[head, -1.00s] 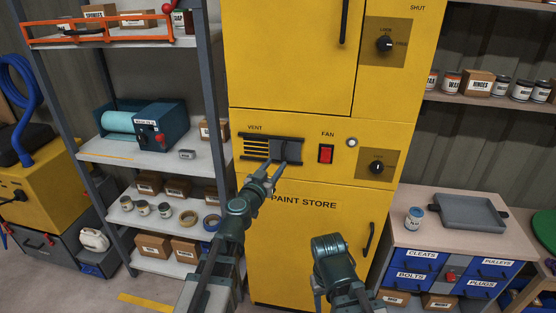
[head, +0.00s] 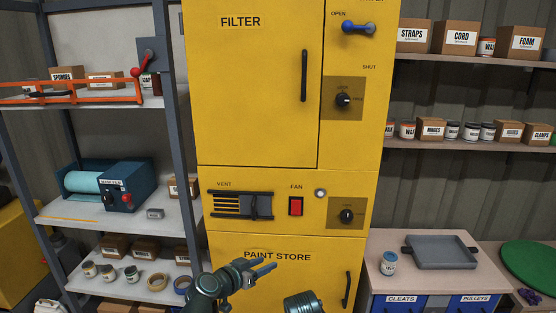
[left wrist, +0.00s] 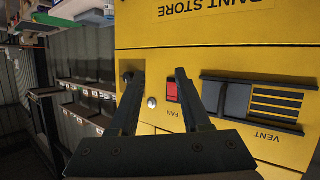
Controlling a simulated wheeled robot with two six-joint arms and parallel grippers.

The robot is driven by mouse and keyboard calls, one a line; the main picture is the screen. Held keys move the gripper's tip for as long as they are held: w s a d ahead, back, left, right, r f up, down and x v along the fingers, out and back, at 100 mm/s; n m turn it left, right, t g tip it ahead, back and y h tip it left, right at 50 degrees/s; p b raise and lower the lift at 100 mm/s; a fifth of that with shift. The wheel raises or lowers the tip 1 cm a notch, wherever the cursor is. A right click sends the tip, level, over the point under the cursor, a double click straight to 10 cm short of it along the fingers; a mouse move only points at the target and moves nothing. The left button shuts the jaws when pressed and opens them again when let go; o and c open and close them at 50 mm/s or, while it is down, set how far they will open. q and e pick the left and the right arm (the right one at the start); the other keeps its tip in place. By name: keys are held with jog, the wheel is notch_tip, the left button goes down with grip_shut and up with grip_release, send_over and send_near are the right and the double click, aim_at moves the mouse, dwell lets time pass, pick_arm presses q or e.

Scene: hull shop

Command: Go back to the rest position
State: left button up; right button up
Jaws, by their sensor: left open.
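My left gripper (head: 262,268) is low in the head view, in front of the yellow paint store cabinet (head: 290,215), just below the vent panel. Its jaws are open and empty; in the left wrist view both fingers (left wrist: 158,95) stand apart with the cabinet face beyond them. The vent slider (head: 258,207) sits at the right of its slot, with the slats bare at the left. The red fan switch (head: 296,206) is right of the vent. My right arm shows only as a rounded joint at the bottom edge of the head view; its gripper is out of view.
A grey shelf rack (head: 180,120) with a blue winder and boxes stands at the left.

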pick_arm(q)
jog(key=s+a+f+n+g+y, duration=0.25)
jog(key=s+f+g, duration=0.35)
jog(key=s+f, duration=0.3)
jog(key=s+a+f+n+g+y, duration=0.3)
jog(key=s+a+f+g+y, duration=0.25)
jog(key=a, duration=0.35)
jog(key=s+d+m, duration=0.2)
jog(key=s+d, duration=0.1)
jog(key=d, duration=0.3)
jog(key=s+d+m+y, duration=0.1)
jog(key=s+d, duration=0.2)
jog(key=d, duration=0.2)
jog(key=shift+s+d+r+m, duration=0.15)
jog(key=shift+s+d+m, duration=0.1)
jog(key=shift+d+m, duration=0.1)
